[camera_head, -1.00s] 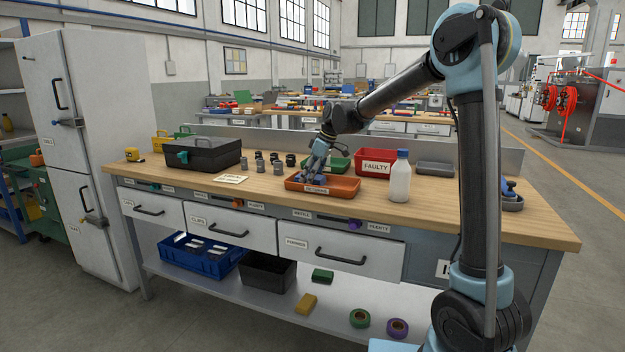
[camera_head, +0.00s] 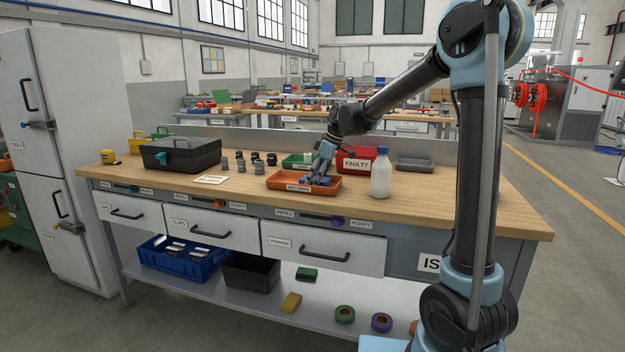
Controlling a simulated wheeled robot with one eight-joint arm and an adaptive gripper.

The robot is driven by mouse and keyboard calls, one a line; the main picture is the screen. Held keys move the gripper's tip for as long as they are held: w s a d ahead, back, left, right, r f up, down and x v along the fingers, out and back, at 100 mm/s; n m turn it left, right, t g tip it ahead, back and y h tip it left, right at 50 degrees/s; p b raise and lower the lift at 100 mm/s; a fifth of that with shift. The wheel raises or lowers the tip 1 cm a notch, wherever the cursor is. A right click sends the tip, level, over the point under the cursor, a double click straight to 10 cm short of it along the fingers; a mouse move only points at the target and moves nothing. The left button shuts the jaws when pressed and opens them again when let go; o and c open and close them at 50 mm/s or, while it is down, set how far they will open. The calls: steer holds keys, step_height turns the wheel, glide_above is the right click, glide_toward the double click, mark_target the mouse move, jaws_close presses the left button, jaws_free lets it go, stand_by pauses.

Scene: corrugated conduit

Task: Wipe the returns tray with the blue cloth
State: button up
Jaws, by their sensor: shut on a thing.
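The orange returns tray (camera_head: 328,190) lies on the wooden workbench, its label on the front wall. My gripper (camera_head: 319,176) reaches down into the tray, right of its middle. It is shut on the blue cloth (camera_head: 310,181), which shows low inside the tray beneath and beside the fingers. The cloth is small and partly hidden by the fingers and the front wall. I cannot tell how much of it touches the tray floor.
A white bottle (camera_head: 381,175) stands just right of the tray. The red FAULTY bin (camera_head: 376,160) and a green bin (camera_head: 292,161) are behind. Several grey and black fittings (camera_head: 240,163) and a black toolbox (camera_head: 181,155) stand to the left. Bare benchtop (camera_head: 440,200) lies right.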

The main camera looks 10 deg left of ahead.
steer(key=shift+s+d, duration=0.1)
steer(key=shift+d, duration=0.65)
steer(key=shift+d+r, duration=0.2)
steer(key=shift+r, duration=3.75)
steer(key=shift+r, duration=0.1)
